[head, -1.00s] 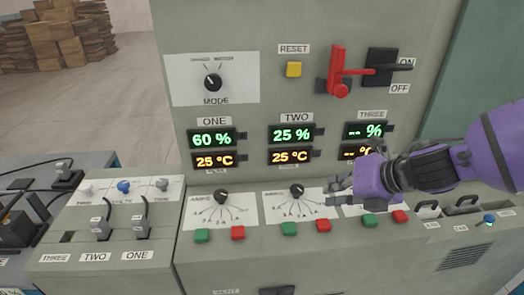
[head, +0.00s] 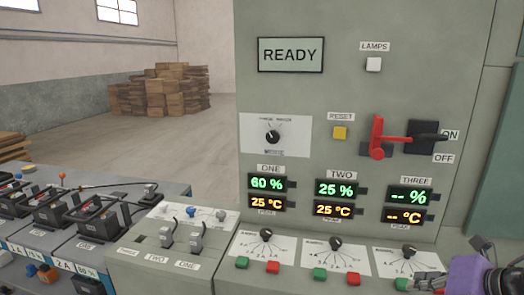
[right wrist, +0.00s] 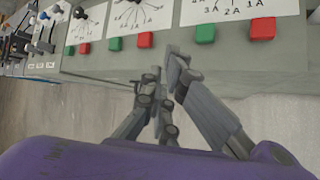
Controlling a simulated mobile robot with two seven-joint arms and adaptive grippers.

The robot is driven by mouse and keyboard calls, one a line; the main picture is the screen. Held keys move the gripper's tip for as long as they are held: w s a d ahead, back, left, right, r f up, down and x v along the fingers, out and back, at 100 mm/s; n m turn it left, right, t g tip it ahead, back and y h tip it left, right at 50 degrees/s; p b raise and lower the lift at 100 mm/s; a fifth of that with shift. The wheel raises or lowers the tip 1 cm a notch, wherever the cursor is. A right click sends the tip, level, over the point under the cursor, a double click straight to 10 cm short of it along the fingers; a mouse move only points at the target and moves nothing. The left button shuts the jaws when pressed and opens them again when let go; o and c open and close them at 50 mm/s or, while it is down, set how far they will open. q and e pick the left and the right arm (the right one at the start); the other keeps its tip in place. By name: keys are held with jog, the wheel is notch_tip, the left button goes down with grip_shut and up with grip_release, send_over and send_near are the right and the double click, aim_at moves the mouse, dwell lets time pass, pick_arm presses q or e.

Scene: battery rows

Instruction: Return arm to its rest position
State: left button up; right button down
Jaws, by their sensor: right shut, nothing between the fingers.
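My right gripper (head: 425,281) is at the lower right edge of the head view, in front of the panel's lower ledge below the THREE displays (head: 407,205). In the right wrist view its grey fingers (right wrist: 170,80) are shut with nothing between them. They are in front of the ledge edge, below the green and red buttons. The purple arm housing (right wrist: 140,160) fills the bottom of that view. Most of the right arm is out of the head view. My left gripper is not in view.
The grey control panel (head: 305,25) has a READY sign (head: 291,54), a red lever (head: 377,138), dials and buttons. A bench (head: 160,193) with batteries is at the left. Stacked boxes (head: 160,92) stand far behind. Open floor (right wrist: 50,125) lies below the ledge.

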jog(key=s+a+f+m+t+p, duration=0.1)
jog(key=s+a+f+m+p, duration=0.15)
jog(key=f+m, duration=0.6)
jog(key=s+a+f+m+t+p, duration=0.15)
jog(key=s+f+m, duration=0.25)
jog(key=f+m, duration=0.4)
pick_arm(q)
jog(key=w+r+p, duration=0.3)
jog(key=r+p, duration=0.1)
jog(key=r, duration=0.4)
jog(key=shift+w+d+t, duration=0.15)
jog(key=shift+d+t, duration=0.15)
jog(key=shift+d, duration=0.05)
pick_arm(e)
jog(key=s+a+f+m+h, duration=0.1)
jog(key=s+a+f+m, duration=0.2)
jog(key=s, duration=0.4)
jog(key=s+a+f+m+g+h, duration=0.1)
jog(key=s+a+f+m, duration=0.2)
jog(key=s+m, duration=0.3)
jog(key=s+a+f+m+g, duration=0.1)
jog(key=s+a+f+m, duration=0.3)
jog(key=s, duration=0.6)
jog(key=shift+f+h, duration=0.4)
jog(key=shift+f, duration=0.35)
